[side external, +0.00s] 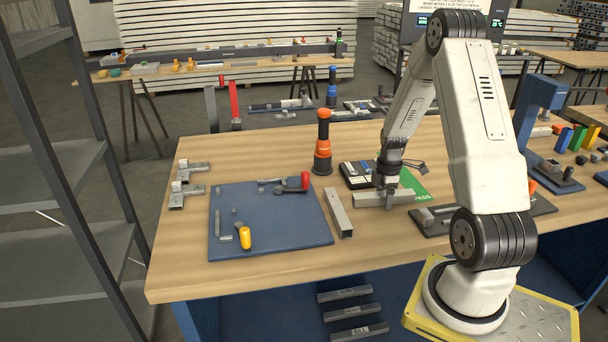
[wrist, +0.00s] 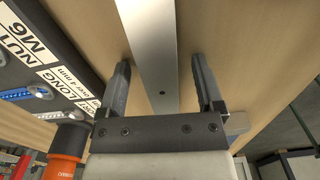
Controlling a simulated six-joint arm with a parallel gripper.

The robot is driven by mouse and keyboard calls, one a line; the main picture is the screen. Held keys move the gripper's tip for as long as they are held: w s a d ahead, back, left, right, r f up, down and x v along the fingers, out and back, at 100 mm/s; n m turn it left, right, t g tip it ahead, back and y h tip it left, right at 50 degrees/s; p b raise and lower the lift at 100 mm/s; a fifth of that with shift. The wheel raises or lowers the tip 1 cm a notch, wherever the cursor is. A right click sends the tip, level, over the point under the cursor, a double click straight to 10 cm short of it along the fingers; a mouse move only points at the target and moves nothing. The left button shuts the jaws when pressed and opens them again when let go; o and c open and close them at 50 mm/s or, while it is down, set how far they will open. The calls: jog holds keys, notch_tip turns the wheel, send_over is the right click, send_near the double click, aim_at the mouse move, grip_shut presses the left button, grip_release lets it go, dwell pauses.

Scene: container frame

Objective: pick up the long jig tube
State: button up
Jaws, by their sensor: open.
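A grey square metal tube (side external: 370,200) lies on the wooden bench below my arm, running roughly left to right. My gripper (side external: 389,200) is down at this tube, and its fingers hide part of it. In the wrist view the tube (wrist: 152,40), with a small dark hole in its face, runs between the two fingers of my open gripper (wrist: 161,70). A gap shows on each side of it. A second grey square tube (side external: 338,212) lies to the left, beside the blue mat. I cannot tell which tube is the longer one.
A black labelled tray (side external: 352,178) is close behind the tube, and an orange-and-black tool (side external: 322,150) stands upright near it. A green card (side external: 413,185) and a dark plate (side external: 430,228) are at the right. The blue mat (side external: 280,245) holds small parts.

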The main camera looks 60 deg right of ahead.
dwell(0.4)
grip_shut()
jog(key=shift+r, duration=0.15)
jog(key=shift+r, duration=0.8)
jog(key=s+a+r, duration=0.9)
jog(key=s+r, duration=0.1)
jog(key=r, duration=0.1)
jog(key=shift+s+a, duration=0.15)
jog(key=shift+s, duration=0.05)
